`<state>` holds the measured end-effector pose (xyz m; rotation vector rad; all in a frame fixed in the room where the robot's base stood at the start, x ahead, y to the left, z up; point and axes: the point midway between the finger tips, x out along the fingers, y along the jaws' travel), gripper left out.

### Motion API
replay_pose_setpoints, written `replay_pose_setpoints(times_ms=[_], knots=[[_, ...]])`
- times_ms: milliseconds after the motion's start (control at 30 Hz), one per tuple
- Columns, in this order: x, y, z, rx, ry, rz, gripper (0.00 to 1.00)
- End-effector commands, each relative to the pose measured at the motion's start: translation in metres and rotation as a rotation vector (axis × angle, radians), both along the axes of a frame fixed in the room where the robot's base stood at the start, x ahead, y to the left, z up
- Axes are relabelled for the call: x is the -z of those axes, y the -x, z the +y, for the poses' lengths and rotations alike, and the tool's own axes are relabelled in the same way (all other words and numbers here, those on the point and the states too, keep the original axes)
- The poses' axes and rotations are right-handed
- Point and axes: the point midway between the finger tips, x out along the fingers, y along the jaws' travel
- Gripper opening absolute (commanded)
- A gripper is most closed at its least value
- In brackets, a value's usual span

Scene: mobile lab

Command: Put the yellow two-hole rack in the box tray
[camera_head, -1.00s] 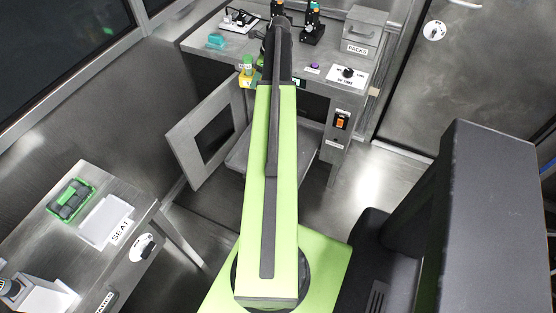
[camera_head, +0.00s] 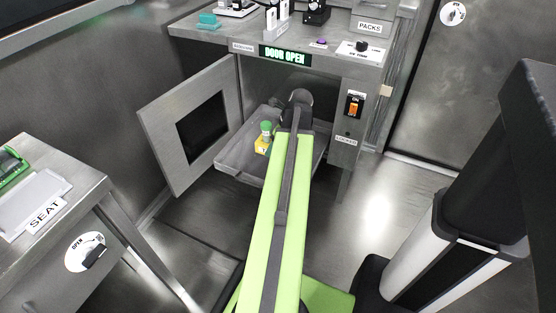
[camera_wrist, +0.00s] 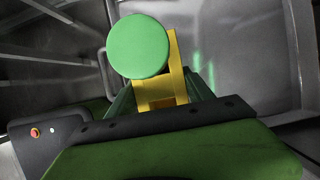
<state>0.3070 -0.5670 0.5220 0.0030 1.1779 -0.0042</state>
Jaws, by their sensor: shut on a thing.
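The yellow two-hole rack (camera_head: 262,146) shows just left of my arm's end, with a green-capped tube (camera_head: 266,127) standing in it. In the wrist view the rack (camera_wrist: 170,90) sits between the fingers of my gripper (camera_wrist: 160,100), which is shut on it. The round green cap (camera_wrist: 138,46) covers part of the rack there. The box tray (camera_head: 238,158) is a grey metal tray at the open front of the box. The rack appears over the tray. I cannot tell whether it touches the tray floor. My arm hides the tray's right part and most of my gripper.
The box door (camera_head: 165,135) stands open to the left of the tray. A lit "DOOR OPEN" sign (camera_head: 285,55) is on the bench edge above. A wall panel with an orange switch (camera_head: 354,106) bounds the right. A seat bench (camera_head: 85,185) is at lower left.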

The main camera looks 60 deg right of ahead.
Motion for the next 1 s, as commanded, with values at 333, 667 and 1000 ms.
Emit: replay_pose_setpoints(times_ms=[333, 667, 1000], knots=[[0.020, -0.023, -0.005, 0.000, -0.001, 0.000, 0.09], [0.066, -0.096, -0.018, 0.000, 0.000, -0.001, 0.09], [0.075, -0.114, -0.020, 0.003, 0.000, -0.001, 0.09]])
